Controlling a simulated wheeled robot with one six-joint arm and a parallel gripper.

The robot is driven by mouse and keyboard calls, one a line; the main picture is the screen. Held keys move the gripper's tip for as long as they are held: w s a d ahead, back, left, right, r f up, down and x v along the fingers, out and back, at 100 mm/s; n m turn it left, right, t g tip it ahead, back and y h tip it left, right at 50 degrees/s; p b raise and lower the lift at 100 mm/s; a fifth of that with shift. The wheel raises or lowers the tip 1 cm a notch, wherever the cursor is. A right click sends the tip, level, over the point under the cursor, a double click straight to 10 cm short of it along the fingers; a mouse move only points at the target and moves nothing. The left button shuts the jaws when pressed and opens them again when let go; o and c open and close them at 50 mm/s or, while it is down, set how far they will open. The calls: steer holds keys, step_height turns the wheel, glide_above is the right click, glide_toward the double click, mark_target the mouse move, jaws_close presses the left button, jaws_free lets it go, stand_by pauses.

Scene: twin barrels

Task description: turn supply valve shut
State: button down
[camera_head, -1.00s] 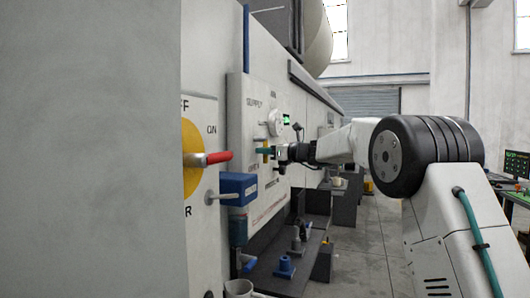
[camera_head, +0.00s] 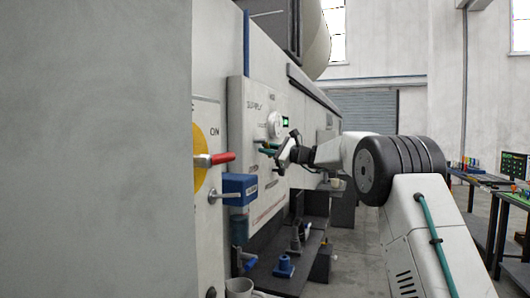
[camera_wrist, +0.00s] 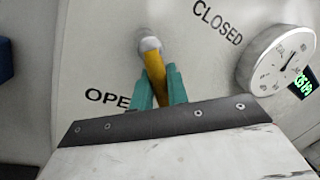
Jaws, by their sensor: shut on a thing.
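The supply valve has a yellow lever (camera_wrist: 153,60) on a pale round hub, set on the light panel (camera_head: 237,130) marked SUPPLY. In the wrist view the lever runs down from its hub between the two teal fingers of my gripper (camera_wrist: 160,80), which are shut on it. The word OPEN (camera_wrist: 107,98) is at the lower left of the lever and CLOSED (camera_wrist: 218,22) at the upper right. In the head view my gripper (camera_head: 270,149) is at the panel, angled, and the lever is too small to make out clearly.
A round gauge (camera_head: 275,124) with a green display (camera_head: 285,121) sits just above my gripper. A red-handled switch (camera_head: 220,158) and a blue box (camera_head: 238,188) stick out nearer on the left. A shelf (camera_head: 283,284) with fittings lies below.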

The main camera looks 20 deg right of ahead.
steer(key=n, duration=0.2)
steer(key=r+n+y, duration=0.1)
steer(key=n, duration=0.3)
steer(key=shift+w+d+r+n, duration=0.25)
steer(key=shift+w+d+n, duration=0.05)
steer(key=shift+w+d, duration=0.1)
steer(key=shift+w+r+n+g+y, duration=0.1)
steer(key=shift+r+n+g+y, duration=0.25)
steer(key=shift+n, duration=0.85)
steer(key=shift+r+n+g+y, duration=0.35)
steer(key=shift+n, duration=0.85)
steer(key=c, duration=1.4)
jaws_free()
steer(key=shift+c, duration=0.2)
steer(key=v, duration=0.8)
steer(key=shift+w, duration=0.1)
